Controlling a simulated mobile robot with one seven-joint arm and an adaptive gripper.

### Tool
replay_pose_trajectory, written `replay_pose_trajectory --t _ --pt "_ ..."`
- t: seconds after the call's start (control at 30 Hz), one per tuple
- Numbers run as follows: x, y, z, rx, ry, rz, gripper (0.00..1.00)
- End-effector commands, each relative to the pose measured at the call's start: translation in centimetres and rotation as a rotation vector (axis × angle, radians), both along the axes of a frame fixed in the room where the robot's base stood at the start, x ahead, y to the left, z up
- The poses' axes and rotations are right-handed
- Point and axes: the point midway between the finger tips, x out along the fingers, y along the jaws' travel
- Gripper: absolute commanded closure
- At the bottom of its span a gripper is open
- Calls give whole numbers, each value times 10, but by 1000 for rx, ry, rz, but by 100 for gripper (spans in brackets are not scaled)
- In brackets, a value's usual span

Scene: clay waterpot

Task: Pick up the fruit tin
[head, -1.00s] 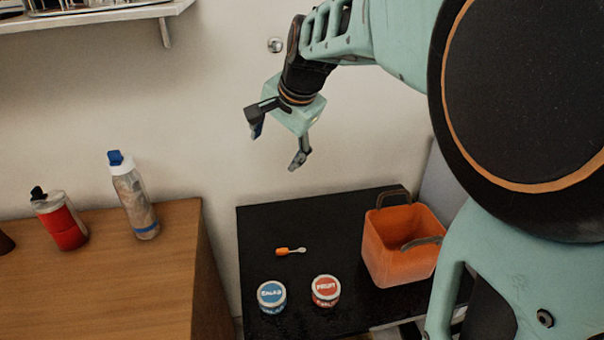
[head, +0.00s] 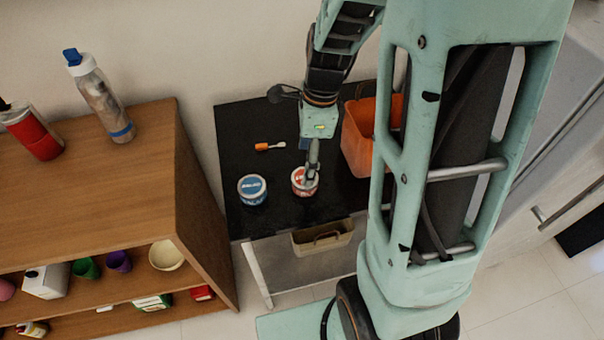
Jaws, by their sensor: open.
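The fruit tin (head: 298,188) is a short round tin with a red and white lid. It stands on the black table top, near its front edge. My gripper (head: 309,160) is open and points down at the tin from above. One finger overlaps the lid in the picture and partly hides it; I cannot tell whether it touches. A similar tin with a blue lid (head: 252,189) stands to the left, apart from the fruit tin.
An orange-handled spoon (head: 268,146) lies behind the tins on the black table (head: 232,128). An orange basket (head: 357,140) stands to the right, partly hidden by my arm. A wooden shelf unit (head: 150,160) with bottles is at left. A tan bin (head: 322,238) sits below the table top.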

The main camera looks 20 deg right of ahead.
Motion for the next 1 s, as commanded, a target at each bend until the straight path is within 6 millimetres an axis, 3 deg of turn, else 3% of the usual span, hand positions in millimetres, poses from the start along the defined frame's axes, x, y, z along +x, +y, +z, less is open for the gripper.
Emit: replay_pose_trajectory --t 0.57,0.87,1.0 --pt "-2 3 -68 0 2 2 31" --pt "-1 4 -72 0 -2 3 31" --pt "-1 4 -72 0 -2 3 45"
